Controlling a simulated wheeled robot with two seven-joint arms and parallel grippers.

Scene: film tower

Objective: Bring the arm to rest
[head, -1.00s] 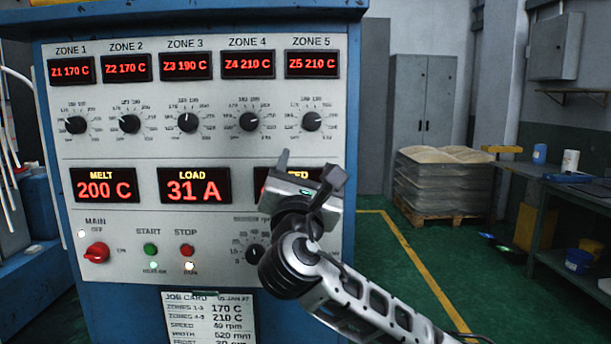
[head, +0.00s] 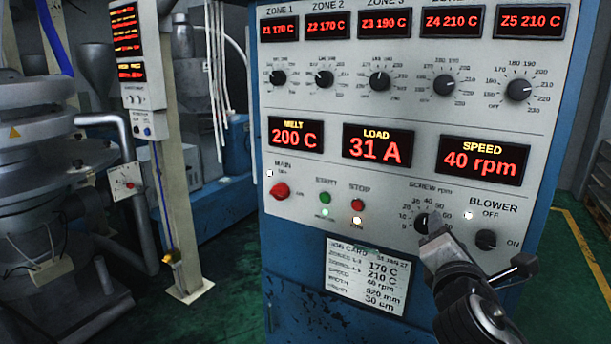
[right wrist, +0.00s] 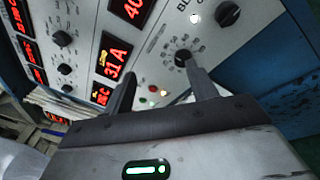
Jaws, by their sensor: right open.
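My right arm comes in from the lower right of the head view. Its gripper (head: 480,252) is in front of the lower right of the control panel, near the screw rpm knob (head: 421,222) and left of and below the blower knob (head: 486,240). In the right wrist view the two fingers of the gripper (right wrist: 160,88) stand apart with nothing between them. The right finger overlaps the edge of the screw rpm knob (right wrist: 182,57) in that view; I cannot tell whether they touch. My left gripper is not in view.
The blue control cabinet (head: 545,150) fills the middle and right. A job card (head: 366,277) hangs below the panel. The speed display (head: 484,160) reads 40 rpm. A post (head: 172,190) and grey machine (head: 55,190) stand at left. Green floor (head: 225,235) shows between them and the cabinet.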

